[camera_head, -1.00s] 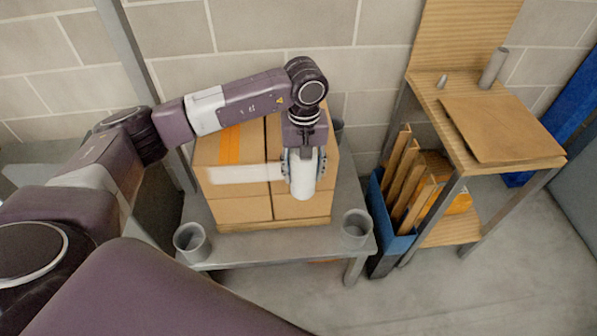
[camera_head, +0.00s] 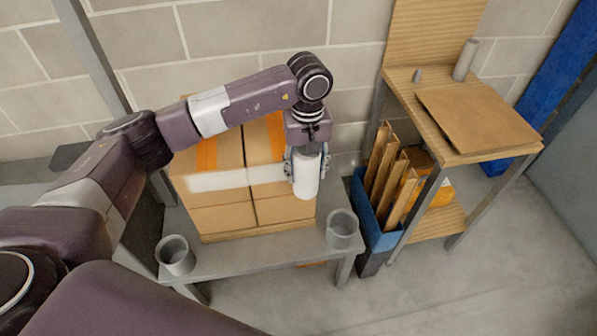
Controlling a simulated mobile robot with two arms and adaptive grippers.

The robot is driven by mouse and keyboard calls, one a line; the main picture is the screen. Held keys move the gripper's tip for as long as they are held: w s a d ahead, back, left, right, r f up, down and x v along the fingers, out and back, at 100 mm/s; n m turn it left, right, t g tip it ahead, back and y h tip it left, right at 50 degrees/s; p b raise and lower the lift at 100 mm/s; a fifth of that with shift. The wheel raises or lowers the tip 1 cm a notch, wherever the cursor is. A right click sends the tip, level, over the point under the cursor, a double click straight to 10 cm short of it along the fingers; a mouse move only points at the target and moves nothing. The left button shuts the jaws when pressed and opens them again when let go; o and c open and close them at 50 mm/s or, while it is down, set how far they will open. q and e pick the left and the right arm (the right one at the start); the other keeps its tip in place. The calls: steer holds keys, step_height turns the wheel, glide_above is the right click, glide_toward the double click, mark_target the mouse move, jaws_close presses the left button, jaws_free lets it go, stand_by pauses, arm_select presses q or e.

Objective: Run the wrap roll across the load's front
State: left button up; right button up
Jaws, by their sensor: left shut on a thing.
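The load is a stack of brown cartons (camera_head: 223,218) with orange tape on top, standing on a grey table (camera_head: 235,262). A white band of wrap (camera_head: 218,180) lies across the load's front, from its left edge to the roll. My left gripper (camera_head: 306,165) is shut on the white wrap roll (camera_head: 306,182), which hangs upright in front of the load's right front edge. The gripper and roll hide part of that edge. My right gripper is not in view.
Grey cups stand at the table's front left (camera_head: 175,255) and front right (camera_head: 342,229). A blue bin (camera_head: 375,222) with cardboard pieces stands right of the table, beside a wooden bench (camera_head: 480,130). The floor in front is clear.

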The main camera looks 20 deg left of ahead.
arm_select(q)
steer(key=s+d, duration=0.4)
steer(key=s, duration=0.2)
stand_by(0.7)
